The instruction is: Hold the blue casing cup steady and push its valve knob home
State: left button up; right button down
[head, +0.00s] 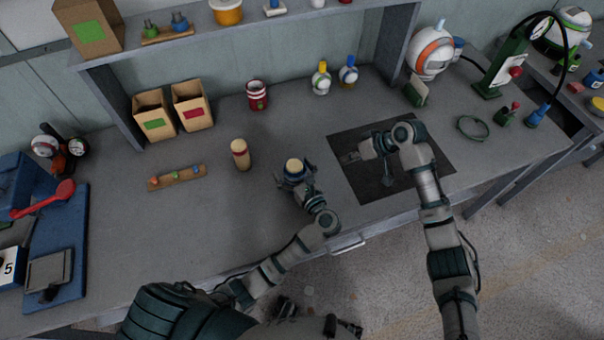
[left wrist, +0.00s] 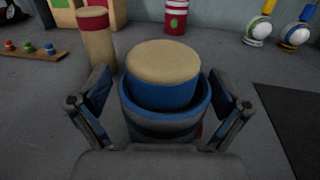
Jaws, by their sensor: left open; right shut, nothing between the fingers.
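The blue casing cup (left wrist: 165,125) stands upright on the bench, with a grey band around it. A round knob with a tan top (left wrist: 167,62) and blue side sits in its mouth, its top standing above the rim. In the head view the tan top (head: 293,165) shows, and most of the cup is hidden by my left gripper (head: 291,180). My left gripper is open, with one finger on each side of the cup; I cannot tell whether they touch it. My right gripper (head: 353,156) is shut and empty over the dark mat, to the right of the cup.
A tan cylinder with a red band (head: 241,156) stands left of the cup. A small wooden strip with coloured pegs (head: 176,178) lies further left. The dark mat (head: 350,180) is bare under my right gripper. A red-and-white can (head: 257,96) and two bottles stand behind.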

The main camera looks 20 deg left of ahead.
pick_arm(q)
jog(key=shift+d, duration=0.35)
pick_arm(e)
jog(key=shift+d, duration=0.35)
pick_arm(q)
jog(key=shift+a, duration=0.3)
pick_arm(e)
jog(key=shift+a, duration=0.3)
pick_arm(q)
jog(key=shift+s, duration=0.1)
jog(key=v, duration=1.1)
jog(key=shift+d, duration=0.25)
jog(key=shift+s+d, duration=0.15)
jog(key=shift+d, duration=0.05)
jog(key=shift+s, duration=0.1)
pick_arm(e)
jog(key=shift+d, duration=0.1)
